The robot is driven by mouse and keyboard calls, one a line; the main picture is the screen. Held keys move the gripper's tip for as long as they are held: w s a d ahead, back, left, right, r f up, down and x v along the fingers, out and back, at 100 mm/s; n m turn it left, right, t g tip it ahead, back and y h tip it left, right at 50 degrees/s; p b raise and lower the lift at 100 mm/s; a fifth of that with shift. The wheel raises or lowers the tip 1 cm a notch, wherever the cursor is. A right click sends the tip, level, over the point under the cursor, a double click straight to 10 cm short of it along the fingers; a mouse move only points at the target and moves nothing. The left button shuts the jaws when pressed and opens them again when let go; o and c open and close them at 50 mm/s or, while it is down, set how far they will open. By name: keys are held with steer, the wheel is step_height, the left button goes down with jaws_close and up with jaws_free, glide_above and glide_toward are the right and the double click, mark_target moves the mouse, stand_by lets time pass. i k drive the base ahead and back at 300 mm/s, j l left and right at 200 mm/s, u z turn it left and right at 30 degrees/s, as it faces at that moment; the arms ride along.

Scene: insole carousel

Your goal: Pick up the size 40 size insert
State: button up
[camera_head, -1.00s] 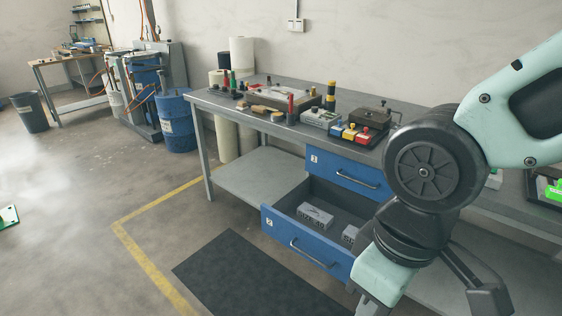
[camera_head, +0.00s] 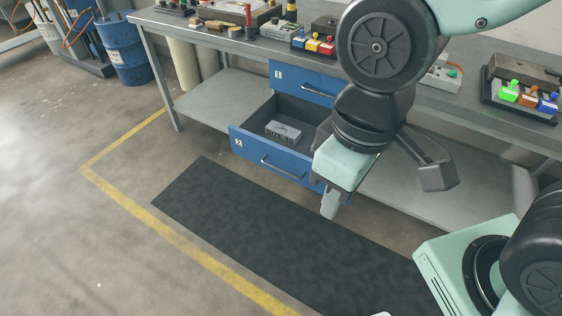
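A grey block-shaped size insert (camera_head: 283,131) lies in the open blue drawer marked 2 (camera_head: 252,148), under the workbench. Its face carries raised marking that is too small to read surely. The right part of the drawer is hidden behind my arm. My gripper (camera_head: 330,206) hangs in front of the drawer's right end, pointing down and apart from the visible insert. Only one grey finger shows clearly, so its opening cannot be judged.
Drawer 1 (camera_head: 303,84) above is shut. The bench top (camera_head: 440,49) carries tools and coloured blocks (camera_head: 508,91) at the right. A black mat (camera_head: 270,222) and clear floor lie in front. A blue barrel (camera_head: 124,50) stands at back left.

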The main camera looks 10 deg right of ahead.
mark_target(290, 135)
steer(key=i+j+z, duration=0.15)
steer(key=z, duration=0.6)
steer(key=i+j+z, duration=0.2)
steer(key=j, duration=0.15)
steer(key=j+z, duration=0.15)
steer(key=j, duration=0.2)
steer(key=i+j+z, duration=0.2)
steer(key=j, duration=0.2)
steer(key=j+z, duration=0.15)
steer(key=j, duration=0.25)
steer(key=i+j, duration=0.1)
steer(key=j, duration=0.95)
steer(key=i+j, duration=0.15)
steer(key=j, duration=0.35)
